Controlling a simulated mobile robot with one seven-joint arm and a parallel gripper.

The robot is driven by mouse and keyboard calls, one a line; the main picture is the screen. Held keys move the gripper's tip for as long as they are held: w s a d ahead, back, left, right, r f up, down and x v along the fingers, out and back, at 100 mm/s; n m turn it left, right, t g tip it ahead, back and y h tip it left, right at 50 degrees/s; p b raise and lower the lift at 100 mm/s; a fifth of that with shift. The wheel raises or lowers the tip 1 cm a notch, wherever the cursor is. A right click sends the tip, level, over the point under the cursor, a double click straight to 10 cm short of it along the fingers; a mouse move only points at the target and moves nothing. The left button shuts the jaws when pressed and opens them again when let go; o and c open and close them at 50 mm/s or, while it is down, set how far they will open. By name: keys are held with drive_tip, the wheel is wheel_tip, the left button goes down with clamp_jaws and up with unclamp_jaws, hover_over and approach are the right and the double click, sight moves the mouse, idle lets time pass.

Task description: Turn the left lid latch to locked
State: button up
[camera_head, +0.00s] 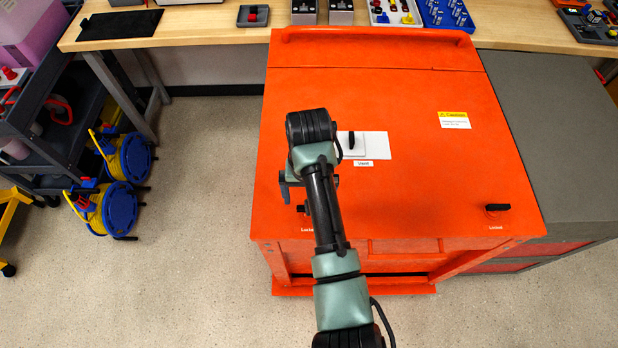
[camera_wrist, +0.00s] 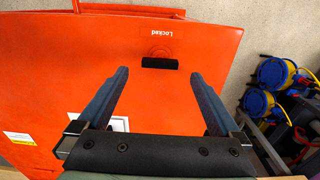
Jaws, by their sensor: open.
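The left lid latch (camera_head: 301,209) is a small black handle near the front left corner of the orange lid (camera_head: 400,100), partly hidden by my arm in the head view. In the wrist view the latch (camera_wrist: 160,63) is a black bar lying crosswise on an orange round base, with an upside-down "Locked" label (camera_wrist: 161,30) beyond it. My gripper (camera_wrist: 160,74) is open and empty. Its two fingers point toward the latch, one on each side in the picture, with clear gaps. I cannot tell how high the fingertips are above the lid.
The right latch (camera_head: 497,208) has a black handle lying crosswise. A white vent plate (camera_head: 375,146) with a black knob sits mid-lid beside my arm. A wooden bench (camera_head: 205,25) stands behind, a grey cabinet (camera_head: 550,130) at right. Blue and yellow cable reels (camera_head: 120,205) stand on the floor left.

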wheel_tip(320, 180, up, 9)
drive_tip(key=p, duration=0.1)
drive_tip(key=shift+f, duration=0.15)
idle(0.4)
